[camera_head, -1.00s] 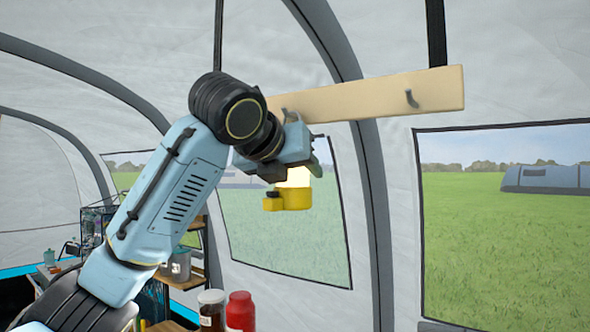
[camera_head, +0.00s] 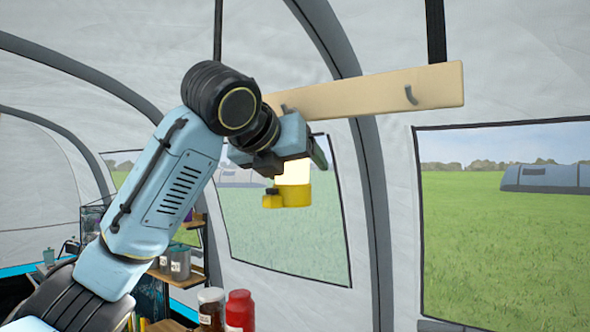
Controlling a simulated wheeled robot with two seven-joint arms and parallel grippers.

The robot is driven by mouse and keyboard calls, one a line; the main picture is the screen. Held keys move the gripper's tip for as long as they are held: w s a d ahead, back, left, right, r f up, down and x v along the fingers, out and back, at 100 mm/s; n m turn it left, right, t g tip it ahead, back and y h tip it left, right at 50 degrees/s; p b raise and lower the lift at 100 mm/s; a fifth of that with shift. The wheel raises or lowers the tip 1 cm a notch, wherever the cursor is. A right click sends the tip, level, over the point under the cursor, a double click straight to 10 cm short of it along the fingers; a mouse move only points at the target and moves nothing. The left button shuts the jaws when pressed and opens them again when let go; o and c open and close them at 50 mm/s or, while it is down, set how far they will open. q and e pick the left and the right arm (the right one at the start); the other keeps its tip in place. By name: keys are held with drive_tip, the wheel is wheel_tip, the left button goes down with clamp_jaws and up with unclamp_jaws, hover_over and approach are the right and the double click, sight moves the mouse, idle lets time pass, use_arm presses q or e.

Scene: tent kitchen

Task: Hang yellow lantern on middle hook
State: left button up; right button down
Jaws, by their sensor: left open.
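The yellow lantern (camera_head: 290,195) has a glowing pale upper part and sits under the wooden hook board, in front of the tent window. Its top is hidden behind my left gripper (camera_head: 292,158), so I cannot tell whether it hangs on a hook. The gripper is open, with dark fingers on either side of the lantern's upper part. The hook board (camera_head: 365,92) shows one dark hook (camera_head: 410,95) near its right end and another hook (camera_head: 284,109) just above the gripper. The board's left part is hidden behind my arm. My right gripper is not in view.
A red jar (camera_head: 240,311) and a brown-filled jar with a white lid (camera_head: 211,308) stand below at the bottom. Metal canisters (camera_head: 180,263) stand on a wooden shelf at the left. The space right of the lantern, before the tent wall, is clear.

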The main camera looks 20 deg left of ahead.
use_arm(q)
drive_tip(key=b+v, duration=0.3)
drive_tip(key=v, duration=0.9)
drive_tip(key=shift+s+r, duration=0.2)
